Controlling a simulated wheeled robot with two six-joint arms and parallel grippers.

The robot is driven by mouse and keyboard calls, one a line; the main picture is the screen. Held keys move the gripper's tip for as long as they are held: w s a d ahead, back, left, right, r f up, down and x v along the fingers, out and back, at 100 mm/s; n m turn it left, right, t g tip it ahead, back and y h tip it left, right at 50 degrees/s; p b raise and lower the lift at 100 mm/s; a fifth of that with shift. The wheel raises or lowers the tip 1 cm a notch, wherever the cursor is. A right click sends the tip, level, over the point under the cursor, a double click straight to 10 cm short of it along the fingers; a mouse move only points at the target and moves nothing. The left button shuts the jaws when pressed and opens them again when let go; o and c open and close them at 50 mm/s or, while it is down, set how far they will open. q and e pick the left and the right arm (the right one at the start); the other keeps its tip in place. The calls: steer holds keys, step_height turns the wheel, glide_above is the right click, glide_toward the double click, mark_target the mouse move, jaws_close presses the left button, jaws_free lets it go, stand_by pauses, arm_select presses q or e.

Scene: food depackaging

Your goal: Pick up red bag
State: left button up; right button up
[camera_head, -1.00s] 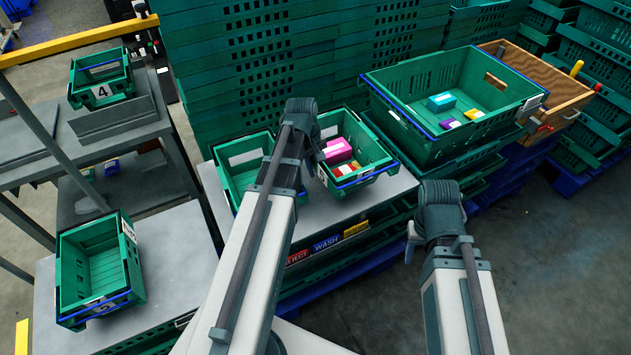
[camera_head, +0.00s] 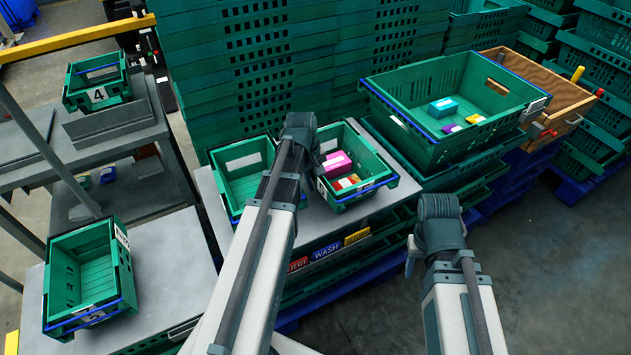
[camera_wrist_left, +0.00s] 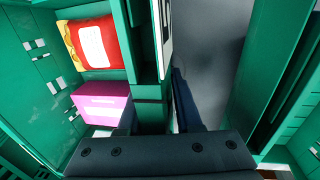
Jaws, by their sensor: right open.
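The red bag (camera_wrist_left: 92,43), with a white label and yellowish edges, lies in a green crate beside a pink box (camera_wrist_left: 102,103) in the left wrist view. In the head view, small red packaging (camera_head: 347,183) shows in the front of the small green crate (camera_head: 384,182), close to the pink box (camera_head: 337,163). My left gripper (camera_wrist_left: 158,108) is above the crate edge, its dark fingers apart, with the bag ahead and to the left; nothing is held. My left wrist hides its fingers in the head view. My right gripper (camera_head: 411,252) is open, low over the floor, away from the crates.
A second small green crate (camera_head: 243,150) stands left of the bag's crate on the grey table (camera_head: 212,195). A large green crate (camera_head: 400,122) with several packages is to the right. Tall crate stacks (camera_head: 270,70) rise behind.

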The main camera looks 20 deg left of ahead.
arm_select(q)
steer(key=o, duration=0.3)
steer(key=shift+r, duration=0.15)
step_height(320, 180, up, 12)
steer(key=s+a+p, duration=0.1)
steer(key=p, duration=1.1)
steer(key=shift+s+a, duration=0.15)
steer(key=shift+s, duration=0.15)
